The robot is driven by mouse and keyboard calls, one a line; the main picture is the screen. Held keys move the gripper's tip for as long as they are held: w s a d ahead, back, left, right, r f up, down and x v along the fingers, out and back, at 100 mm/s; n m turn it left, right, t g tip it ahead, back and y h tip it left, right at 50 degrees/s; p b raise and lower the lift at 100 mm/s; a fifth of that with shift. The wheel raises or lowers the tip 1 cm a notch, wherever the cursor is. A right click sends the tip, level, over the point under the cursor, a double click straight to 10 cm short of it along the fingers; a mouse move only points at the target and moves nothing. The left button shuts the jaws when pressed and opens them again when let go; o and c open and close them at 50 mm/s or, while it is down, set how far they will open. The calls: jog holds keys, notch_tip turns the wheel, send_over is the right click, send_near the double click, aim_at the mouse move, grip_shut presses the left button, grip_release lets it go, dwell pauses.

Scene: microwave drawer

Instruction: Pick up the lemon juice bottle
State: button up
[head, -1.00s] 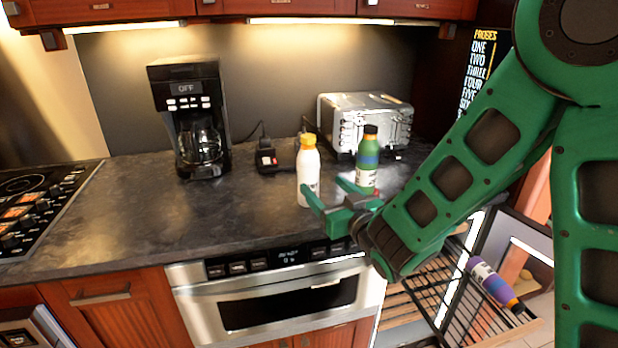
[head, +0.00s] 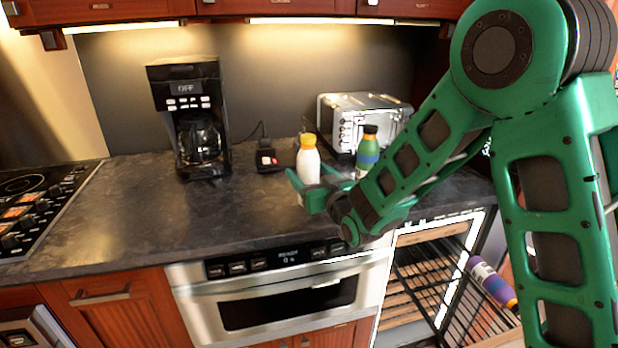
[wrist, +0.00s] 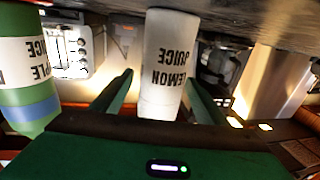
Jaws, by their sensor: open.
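The lemon juice bottle (head: 308,160), white with a yellow cap, stands upright on the dark countertop. In the wrist view, which is upside down, its "LEMON JUICE" label (wrist: 170,62) faces me. My gripper (head: 312,181) is open at the bottle's near side. In the wrist view the green fingers of my gripper (wrist: 160,88) lie to either side of the bottle, with some gap visible. Its cap is hidden behind the gripper body in that view. I cannot tell whether either finger touches it.
A green and blue bottle (head: 367,152) with a black cap stands close on the right, also in the wrist view (wrist: 25,85). A toaster (head: 345,112) is behind, a coffee maker (head: 188,110) at left. A purple bottle (head: 490,281) lies on a rack below right.

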aim_at(307, 157)
jog(key=c, duration=1.5)
jog(key=shift+r, duration=0.15)
notch_tip(307, 157, up, 4)
jog(key=shift+a+r, duration=0.15)
jog(key=s+a+r, duration=0.2)
jog(key=a, duration=0.1)
jog(key=s+a+r, duration=0.2)
jog(key=a, duration=0.1)
jog(key=s+a+r, duration=0.2)
jog(key=a, duration=0.1)
jog(key=shift+a+r, duration=0.3)
jog(key=shift+a, duration=0.05)
